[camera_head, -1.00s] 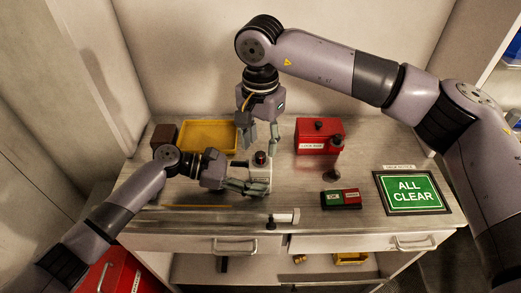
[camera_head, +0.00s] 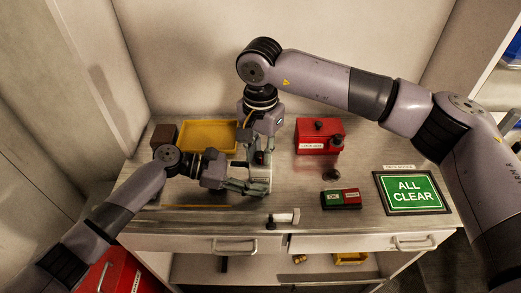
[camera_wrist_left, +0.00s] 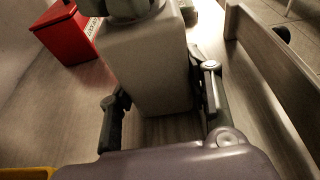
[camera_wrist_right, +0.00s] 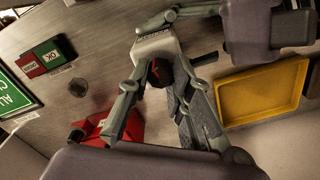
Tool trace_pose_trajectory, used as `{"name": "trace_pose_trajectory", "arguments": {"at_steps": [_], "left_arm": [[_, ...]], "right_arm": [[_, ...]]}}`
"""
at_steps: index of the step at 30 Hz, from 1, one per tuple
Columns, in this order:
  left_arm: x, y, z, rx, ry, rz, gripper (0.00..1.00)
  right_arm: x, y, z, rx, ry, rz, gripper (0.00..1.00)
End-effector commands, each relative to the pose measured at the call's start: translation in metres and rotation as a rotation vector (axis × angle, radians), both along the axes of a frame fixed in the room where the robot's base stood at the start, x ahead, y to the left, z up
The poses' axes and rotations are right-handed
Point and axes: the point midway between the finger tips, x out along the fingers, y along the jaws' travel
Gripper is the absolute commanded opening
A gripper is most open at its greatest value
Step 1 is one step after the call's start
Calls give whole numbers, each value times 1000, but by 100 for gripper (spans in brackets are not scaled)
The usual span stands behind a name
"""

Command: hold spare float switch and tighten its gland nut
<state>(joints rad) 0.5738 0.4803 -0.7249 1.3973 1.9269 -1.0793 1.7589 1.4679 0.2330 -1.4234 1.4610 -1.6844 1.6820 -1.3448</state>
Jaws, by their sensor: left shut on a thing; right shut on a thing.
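The float switch (camera_head: 264,172) stands upright on the bench as a pale grey block with a dark gland nut on top. My left gripper (camera_head: 256,187) is shut on its body from the left, low over the bench. In the left wrist view the block (camera_wrist_left: 148,70) sits between the two fingers. My right gripper (camera_head: 260,153) comes down from above and is shut on the gland nut. In the right wrist view the dark, reddish nut (camera_wrist_right: 160,72) shows between the fingers, with the pale body (camera_wrist_right: 157,45) beyond it. The fingers partly hide the nut.
A yellow tray (camera_head: 207,136) lies behind left, with a brown block (camera_head: 163,136) beside it. A red lock box (camera_head: 319,140) stands behind right. A red-green switch block (camera_head: 341,198) and an ALL CLEAR sign (camera_head: 410,192) lie right. A white cylinder (camera_head: 286,216) lies near the front edge.

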Motion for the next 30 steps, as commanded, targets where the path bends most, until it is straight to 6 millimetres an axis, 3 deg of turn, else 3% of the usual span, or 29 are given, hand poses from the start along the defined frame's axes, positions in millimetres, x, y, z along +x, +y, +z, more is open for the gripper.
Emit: {"name": "trace_pose_trajectory", "arguments": {"at_steps": [6, 20, 30], "left_arm": [[-1, 0, -1, 0, 2, -2, 3], [-1, 0, -1, 1, 1, -1, 3], [-1, 0, -1, 1, 1, -1, 3]], "right_arm": [[0, 0, 0, 0, 0, 0, 0], [0, 0, 0, -1, -1, -50, 0], [0, 0, 0, -1, -2, -289, 0]]}}
